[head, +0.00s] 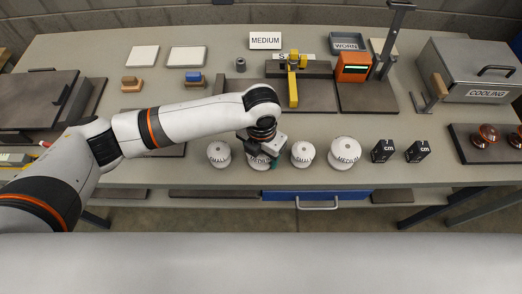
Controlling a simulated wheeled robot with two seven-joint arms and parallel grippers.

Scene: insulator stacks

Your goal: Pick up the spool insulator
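Several white spool insulators stand in a row near the front edge of the bench. From the left they are a small spool insulator (218,154), a medium spool insulator (258,163), another small-looking one (303,154) and a larger one marked medium (344,153). My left gripper (262,150) is over the second spool from the left and partly covers it. The fingers are mostly hidden by the wrist and the spool, so I cannot tell whether they are closed on it. My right gripper is not in view.
Two black cm blocks (382,150) stand right of the spools. A caliper-like yellow device (293,80), an orange meter (353,67) and a MEDIUM sign (265,40) stand behind. A grey COOLING box (470,70) is at right. A blue drawer (317,196) is below the front edge.

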